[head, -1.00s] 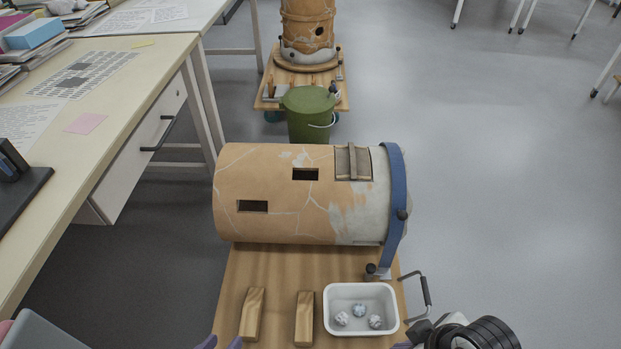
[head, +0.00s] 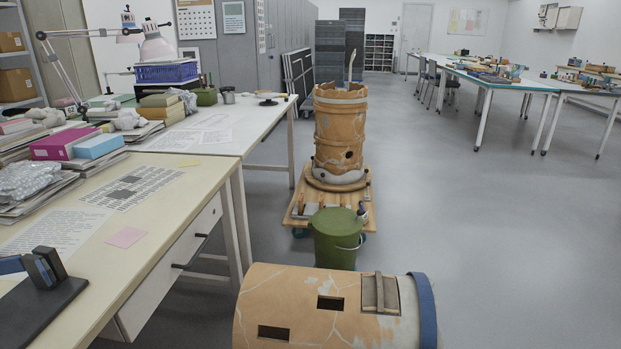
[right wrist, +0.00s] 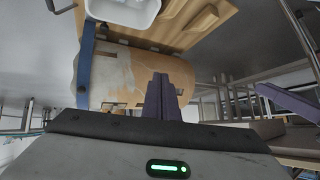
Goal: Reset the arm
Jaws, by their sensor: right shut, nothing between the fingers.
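My right gripper (right wrist: 162,98) shows its purple fingers together and empty in the right wrist view, which is upside down. The big terracotta vessel (head: 300,295) lies on its side at the bottom of the head view, with dark rectangular gaps and a blue strap (head: 426,310). It also shows behind my right fingers in the right wrist view (right wrist: 115,70). A purple bar (right wrist: 285,105) at the right of that view looks like part of my left gripper; its opening cannot be made out. Neither gripper is in the head view.
A wooden board (right wrist: 190,22) and white tray (right wrist: 125,12) lie by the vessel. Behind it stand a green bucket (head: 337,240) and an upright banded vessel (head: 340,130) on a trolley. Cluttered desks (head: 150,215) line the left; the floor (head: 480,220) at right is clear.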

